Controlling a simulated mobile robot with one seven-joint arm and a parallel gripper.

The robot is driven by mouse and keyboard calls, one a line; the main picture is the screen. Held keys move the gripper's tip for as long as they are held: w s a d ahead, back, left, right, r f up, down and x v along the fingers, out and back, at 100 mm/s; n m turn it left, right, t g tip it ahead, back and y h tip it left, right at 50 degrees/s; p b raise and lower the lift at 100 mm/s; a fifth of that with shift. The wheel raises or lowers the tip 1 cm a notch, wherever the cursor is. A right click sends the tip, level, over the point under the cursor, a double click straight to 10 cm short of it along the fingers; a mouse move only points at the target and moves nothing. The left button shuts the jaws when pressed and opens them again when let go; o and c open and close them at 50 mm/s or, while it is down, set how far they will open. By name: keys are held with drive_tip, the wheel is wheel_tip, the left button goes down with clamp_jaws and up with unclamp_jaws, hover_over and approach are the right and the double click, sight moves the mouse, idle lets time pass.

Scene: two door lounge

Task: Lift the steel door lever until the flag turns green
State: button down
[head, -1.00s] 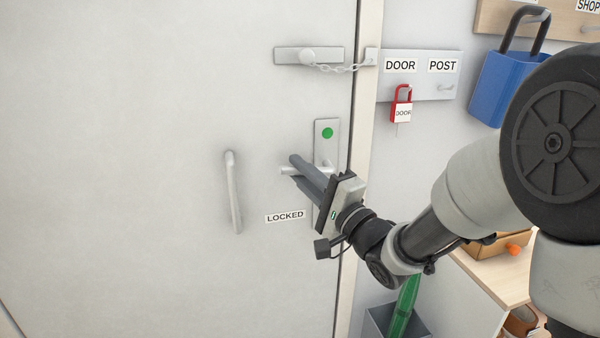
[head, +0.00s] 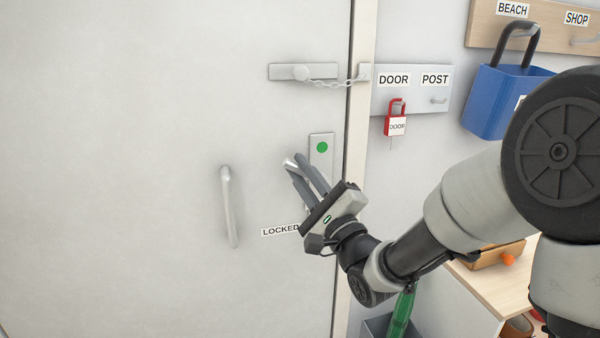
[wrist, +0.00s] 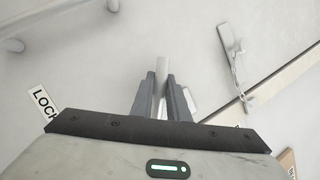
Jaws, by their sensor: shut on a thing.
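The steel door lever (head: 289,162) is gripped near its free end, and its tip shows between my fingers, tilted upward. My gripper (head: 302,168) is shut on it, and my fingers hide much of the rest of the lever. In the wrist view the lever (wrist: 162,68) runs between the two fingers of my gripper (wrist: 161,90). The round flag (head: 322,147) on the steel lock plate (head: 321,168) is green.
The white door (head: 150,130) appears closed, with a vertical pull handle (head: 229,205) left of the lever. A chain (head: 335,81) spans door and frame above.

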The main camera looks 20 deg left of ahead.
drive_tip(key=c, duration=1.7)
unclamp_jaws()
drive_tip(key=shift+p+v, duration=6.3)
drive_tip(key=shift+v, duration=2.35)
drive_tip(key=shift+s+r, duration=0.1)
